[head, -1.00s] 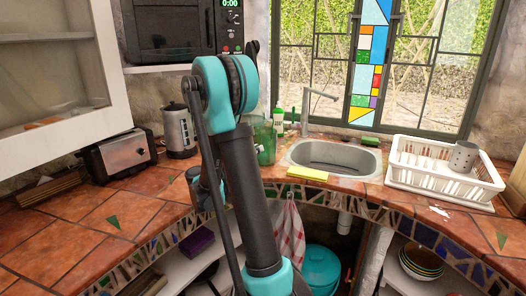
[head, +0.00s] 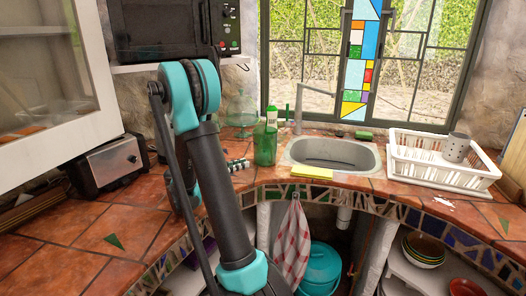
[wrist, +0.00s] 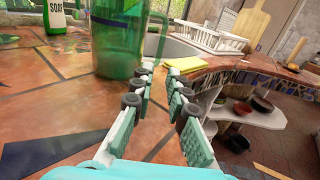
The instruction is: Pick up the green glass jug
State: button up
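The green glass jug (head: 265,147) stands upright on the tiled counter, left of the sink, in the head view. In the wrist view the jug (wrist: 117,42) is large at the upper middle, its top cut off and its handle on the right side. My gripper (wrist: 160,72) is open and empty, its fingers pointing toward the jug's right side and handle. The jug body lies left of the gap between the fingers. In the head view my gripper (head: 238,165) shows small, just left of the jug; whether it touches the jug I cannot tell.
A soap bottle (wrist: 55,17) stands behind the jug to the left. The sink (head: 333,153), a yellow sponge cloth (head: 312,172) and a white dish rack (head: 440,165) are to the right. A toaster (head: 108,163) stands at left. The counter's front edge curves close by.

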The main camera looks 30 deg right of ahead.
send_near(272, 162)
jog(key=d+r, duration=0.1)
jog(key=d, duration=0.2)
jog(key=d+r, duration=0.1)
jog(key=shift+w+d+r, duration=0.15)
jog(key=shift+d+r, duration=0.15)
jog(key=shift+d, duration=0.1)
jog(key=shift+d+r, duration=0.15)
jog(key=shift+d, duration=2.65)
jog(key=shift+c, duration=0.4)
jog(key=shift+s, duration=0.25)
grip_shut()
notch_tip(272, 162, up, 20)
